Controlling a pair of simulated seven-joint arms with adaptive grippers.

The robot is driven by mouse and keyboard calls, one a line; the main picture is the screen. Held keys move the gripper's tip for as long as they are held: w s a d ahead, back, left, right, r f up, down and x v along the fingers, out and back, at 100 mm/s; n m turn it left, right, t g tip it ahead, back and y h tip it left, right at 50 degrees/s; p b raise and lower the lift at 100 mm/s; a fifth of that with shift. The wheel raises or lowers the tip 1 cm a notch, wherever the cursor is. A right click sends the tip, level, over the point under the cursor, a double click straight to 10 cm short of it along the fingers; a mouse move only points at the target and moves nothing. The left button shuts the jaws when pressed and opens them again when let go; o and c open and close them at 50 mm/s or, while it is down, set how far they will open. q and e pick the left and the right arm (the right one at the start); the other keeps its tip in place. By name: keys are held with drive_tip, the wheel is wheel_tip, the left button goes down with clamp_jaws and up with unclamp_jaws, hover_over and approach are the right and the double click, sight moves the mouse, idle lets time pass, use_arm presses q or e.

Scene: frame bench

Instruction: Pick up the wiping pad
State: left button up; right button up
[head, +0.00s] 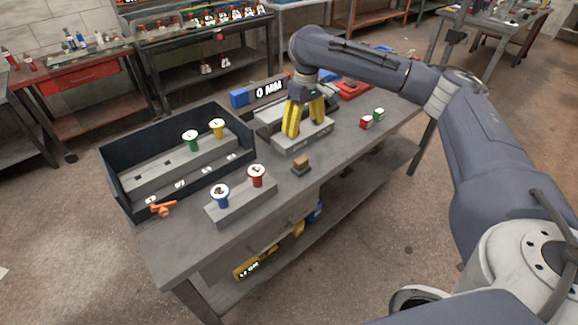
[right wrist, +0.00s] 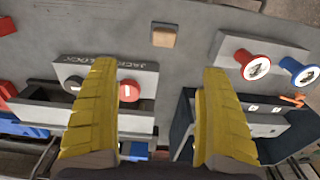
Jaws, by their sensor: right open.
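The small tan block with a dark base, which looks like the wiping pad (head: 301,164), sits on the grey bench in front of the grey block. It also shows in the right wrist view (right wrist: 164,36), at the top centre beyond my fingertips. My right gripper (head: 304,127) has yellow fingers spread apart with nothing between them. It hangs over the grey block, behind the pad and apart from it. In the right wrist view the open fingers (right wrist: 160,68) point toward the pad. My left gripper is in neither view.
The lettered grey block (head: 288,146) stands under my right gripper. A grey stand (head: 238,207) with a blue and a red knob is left of the pad. A dark open tray (head: 112,171) lies further left. Red and green pieces (head: 366,122) stand right. Bench around the pad is clear.

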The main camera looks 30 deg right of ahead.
sight(301, 167)
drive_tip(key=f, duration=1.7)
drive_tip(key=shift+s+a+f, duration=0.15)
drive_tip(key=shift+s+a, duration=0.1)
drive_tip(key=shift+a, duration=0.05)
drive_tip(key=c, duration=1.3)
wheel_tip(301, 167, up, 20)
idle(0.3)
